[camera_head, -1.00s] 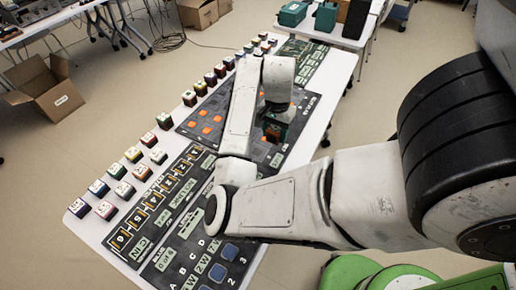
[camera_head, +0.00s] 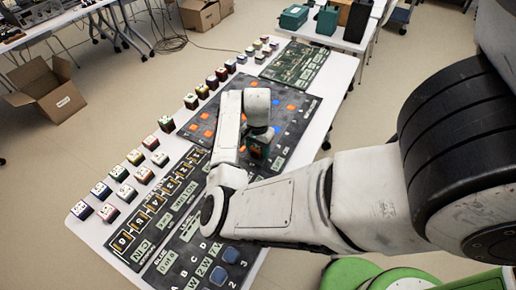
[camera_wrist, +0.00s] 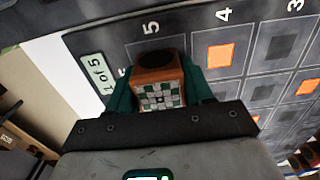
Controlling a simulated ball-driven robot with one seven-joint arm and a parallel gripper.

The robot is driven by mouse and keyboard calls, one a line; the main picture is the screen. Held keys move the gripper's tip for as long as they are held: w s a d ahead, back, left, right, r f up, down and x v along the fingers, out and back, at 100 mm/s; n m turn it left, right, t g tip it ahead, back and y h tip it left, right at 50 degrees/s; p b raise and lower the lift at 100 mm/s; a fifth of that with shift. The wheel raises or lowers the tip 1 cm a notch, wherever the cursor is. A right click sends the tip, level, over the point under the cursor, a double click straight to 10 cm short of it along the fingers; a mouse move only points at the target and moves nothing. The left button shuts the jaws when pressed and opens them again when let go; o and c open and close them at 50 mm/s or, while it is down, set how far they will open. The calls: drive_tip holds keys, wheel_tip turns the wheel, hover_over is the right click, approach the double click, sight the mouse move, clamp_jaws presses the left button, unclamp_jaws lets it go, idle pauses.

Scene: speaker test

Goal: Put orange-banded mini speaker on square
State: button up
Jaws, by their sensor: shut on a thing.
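My gripper (camera_wrist: 160,92) has teal fingers and is shut on an orange-brown mini speaker (camera_wrist: 157,76) with a round black top and a white-and-green chequered face. In the wrist view the speaker is over the dark grid board, near the column marked 5 and the "1 of 5" label (camera_wrist: 98,75). I cannot tell whether it touches the board. In the head view my gripper (camera_head: 260,145) is at the near right part of the grid board (camera_head: 230,102), and the speaker is mostly hidden there. Orange squares (camera_wrist: 221,56) and blue squares show on the board.
Several small speakers (camera_head: 151,142) line the left edge of the white table (camera_head: 88,228). A lettered panel (camera_head: 165,205) lies at the near end and a green panel (camera_head: 295,63) at the far end. Open floor lies right of the table.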

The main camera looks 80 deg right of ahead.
drive_tip(key=shift+f, duration=0.1)
drive_tip(key=o, duration=1.1)
wheel_tip(320, 180, up, 12)
drive_tip(key=shift+r+b, duration=0.15)
drive_tip(key=shift+b, duration=0.15)
